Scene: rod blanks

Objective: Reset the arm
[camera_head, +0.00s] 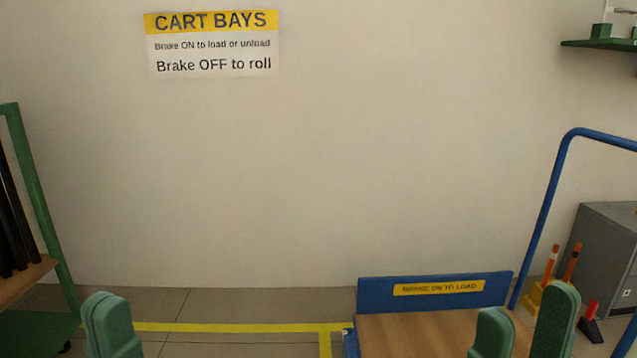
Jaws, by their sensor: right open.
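My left gripper (111,325) shows at the bottom left as a green finger shape, seen nearly edge-on. A second finger behind it cannot be made out clearly, and nothing is seen held in it. My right gripper (524,325) is at the bottom right, with its two green fingers apart and nothing seen between them. It is in front of the wooden deck of a blue cart (435,290). Both arms behind the fingers are out of the picture.
A green rack (40,200) with dark rods (14,225) stands at the left edge. The blue cart's rail (545,215) rises at the right, near a grey cabinet (607,250). Yellow floor lines (230,328) mark bays. A green shelf (600,44) is upper right.

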